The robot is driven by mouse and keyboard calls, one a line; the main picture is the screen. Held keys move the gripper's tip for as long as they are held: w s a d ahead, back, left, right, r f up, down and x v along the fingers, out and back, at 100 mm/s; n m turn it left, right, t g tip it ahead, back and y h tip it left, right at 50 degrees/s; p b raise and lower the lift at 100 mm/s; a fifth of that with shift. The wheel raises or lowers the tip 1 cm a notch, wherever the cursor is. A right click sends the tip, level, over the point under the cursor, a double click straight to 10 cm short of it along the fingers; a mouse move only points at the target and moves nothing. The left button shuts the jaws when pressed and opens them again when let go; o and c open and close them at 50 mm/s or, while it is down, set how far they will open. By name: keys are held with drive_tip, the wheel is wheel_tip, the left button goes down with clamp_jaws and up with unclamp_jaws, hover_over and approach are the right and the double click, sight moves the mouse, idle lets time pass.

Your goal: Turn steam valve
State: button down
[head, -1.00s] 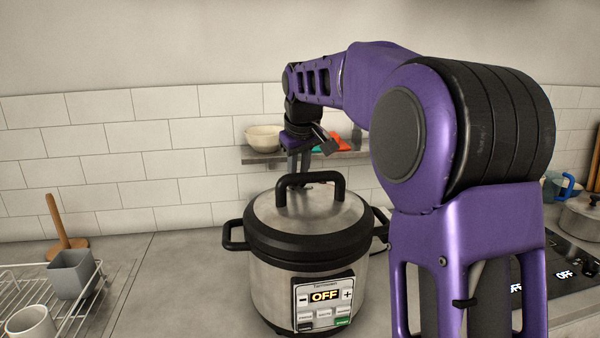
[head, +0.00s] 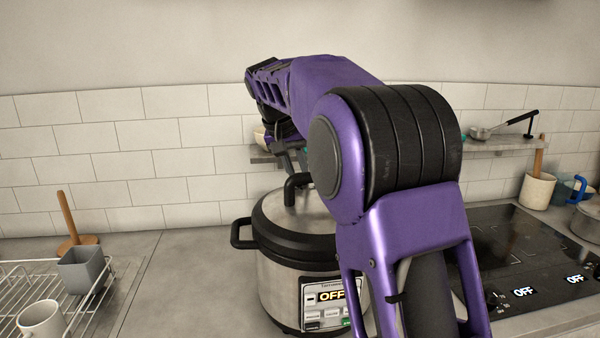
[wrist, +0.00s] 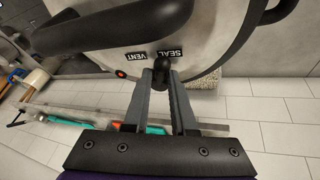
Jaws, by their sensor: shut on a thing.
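The pressure cooker (head: 275,275) stands on the counter, its right part hidden behind my arm. Its display reads OFF. In the wrist view, the black steam valve (wrist: 161,65) sits at the lid's edge near the printed VENT and SEAL labels, closer to SEAL. My gripper (wrist: 162,77) is shut on the valve, with a finger on each side and the tips close to the lid (wrist: 205,40). In the head view, my gripper (head: 291,160) is at the far side of the lid, and the valve is hidden there.
The black lid handle (wrist: 105,25) rises beside the valve. A wall shelf (head: 262,155) is behind the cooker. A dish rack (head: 85,315) is at left and a cooktop (head: 510,250) at right. The counter (head: 180,270) left of the cooker is clear.

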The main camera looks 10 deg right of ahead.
drive_tip(key=shift+w+a+r, duration=0.1)
drive_tip(key=shift+w+r, duration=0.05)
drive_tip(key=shift+r, duration=0.05)
idle(0.4)
drive_tip(key=c, duration=1)
unclamp_jaws()
drive_tip(key=shift+o, duration=0.8)
drive_tip(key=shift+f, duration=0.15)
drive_tip(key=v, duration=1.7)
drive_tip(key=shift+a+r, duration=0.15)
drive_tip(key=shift+r, duration=0.1)
